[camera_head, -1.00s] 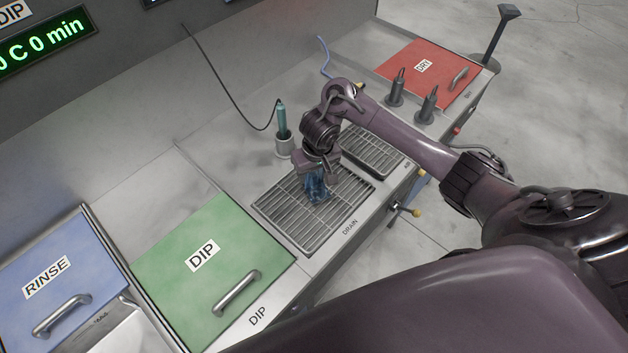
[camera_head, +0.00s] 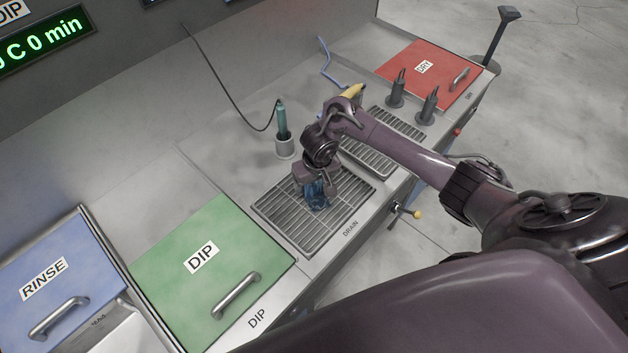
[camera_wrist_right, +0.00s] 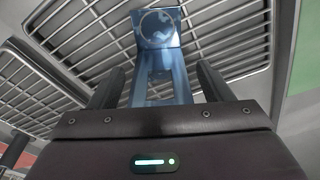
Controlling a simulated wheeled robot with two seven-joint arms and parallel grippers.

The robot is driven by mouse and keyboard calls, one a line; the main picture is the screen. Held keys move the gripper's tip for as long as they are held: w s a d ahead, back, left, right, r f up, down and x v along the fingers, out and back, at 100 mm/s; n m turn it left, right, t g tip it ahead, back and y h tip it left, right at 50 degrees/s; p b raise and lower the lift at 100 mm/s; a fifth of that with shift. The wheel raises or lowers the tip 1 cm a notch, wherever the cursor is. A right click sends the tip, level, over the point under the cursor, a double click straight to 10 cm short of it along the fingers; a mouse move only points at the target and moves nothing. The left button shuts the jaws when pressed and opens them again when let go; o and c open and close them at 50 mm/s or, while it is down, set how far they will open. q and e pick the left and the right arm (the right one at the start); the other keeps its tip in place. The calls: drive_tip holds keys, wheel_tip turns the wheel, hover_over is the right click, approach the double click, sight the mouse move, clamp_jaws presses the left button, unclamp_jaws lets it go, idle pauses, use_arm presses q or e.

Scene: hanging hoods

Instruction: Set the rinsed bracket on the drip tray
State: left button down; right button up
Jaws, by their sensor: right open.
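The blue bracket (camera_head: 318,197) is at the slatted drip tray marked DRAIN (camera_head: 283,222), on its right half, and appears to rest on the slats. My right gripper (camera_head: 317,187) is low over the tray with its fingers on either side of the bracket. In the right wrist view the bracket (camera_wrist_right: 158,50) lies between the two dark, spread fingers of the open gripper (camera_wrist_right: 160,85), with gaps visible beside it. The gripper partly hides the bracket in the head view. My left gripper is not in view.
A second slatted tray (camera_head: 368,158) lies behind my right arm. A green DIP lid (camera_head: 190,285) and a blue RINSE lid (camera_head: 70,245) are to the left. A teal-handled tool (camera_head: 282,120) stands in a holder behind the tray. A red lid (camera_head: 440,65) is at the far right.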

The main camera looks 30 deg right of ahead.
drive_tip(key=shift+r, duration=0.1)
wheel_tip(320, 180, up, 12)
drive_tip(key=s+p, duration=0.1)
drive_tip(key=p, duration=0.1)
drive_tip(key=shift+s, duration=0.4)
idle(0.6)
